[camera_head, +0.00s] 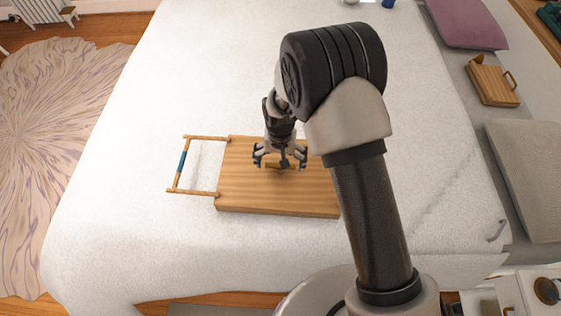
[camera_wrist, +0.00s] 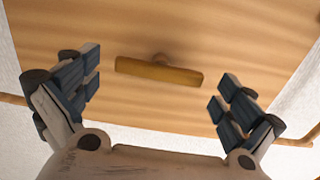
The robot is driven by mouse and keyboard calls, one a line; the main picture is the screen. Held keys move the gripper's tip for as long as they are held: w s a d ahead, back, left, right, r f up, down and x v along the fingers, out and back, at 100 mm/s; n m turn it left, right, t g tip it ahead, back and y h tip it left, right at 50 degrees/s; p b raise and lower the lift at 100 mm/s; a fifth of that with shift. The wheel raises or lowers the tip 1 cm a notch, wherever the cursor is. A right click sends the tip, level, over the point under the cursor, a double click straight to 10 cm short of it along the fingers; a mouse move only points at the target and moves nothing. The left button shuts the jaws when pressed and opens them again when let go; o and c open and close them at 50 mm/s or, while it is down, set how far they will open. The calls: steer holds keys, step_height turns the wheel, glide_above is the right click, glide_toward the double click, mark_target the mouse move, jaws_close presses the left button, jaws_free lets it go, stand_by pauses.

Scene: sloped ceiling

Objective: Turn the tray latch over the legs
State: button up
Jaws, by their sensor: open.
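A wooden tray (camera_head: 265,200) lies flat on the white bed. A U-shaped wooden leg frame with a blue-wrapped bar (camera_head: 181,163) extends from its left side, lying out flat. The latch (camera_wrist: 158,72) is a short yellowish wooden bar on a small round pivot, on the tray's face. In the head view the latch (camera_head: 278,165) is partly hidden by my gripper. My gripper (camera_wrist: 158,88) is open above the tray, with the latch between and just beyond its fingers in the wrist view. The tray's right end is hidden behind my arm.
The white bed (camera_head: 200,90) is clear around the tray. A purple cushion (camera_head: 468,22) and a wooden item with a handle (camera_head: 493,84) lie on the right side. A grey cushion (camera_head: 530,170) is at far right. A patterned rug (camera_head: 50,140) lies on the floor at left.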

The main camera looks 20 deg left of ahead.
step_height(320, 180, up, 12)
stand_by(0.5)
stand_by(0.3)
steer(key=s+d+r+m+t, duration=0.1)
steer(key=s+d+r, duration=0.1)
steer(key=d+r, duration=0.65)
steer(key=s+d+r+t, duration=0.1)
steer(key=s+d+r, duration=0.1)
steer(key=d+r, duration=0.65)
steer(key=s+d+r+t, duration=0.1)
steer(key=s+d+r, duration=0.1)
steer(key=s, duration=0.3)
steer(key=s+d+r, duration=0.2)
steer(key=s+d, duration=0.3)
steer(key=s, duration=0.1)
steer(key=s+d+r+m+t, duration=0.1)
steer(key=s+d+r, duration=0.1)
steer(key=s, duration=0.3)
steer(key=shift+s+d+r+t, duration=0.2)
steer(key=shift+d+r+t, duration=0.15)
steer(key=shift+d, duration=0.3)
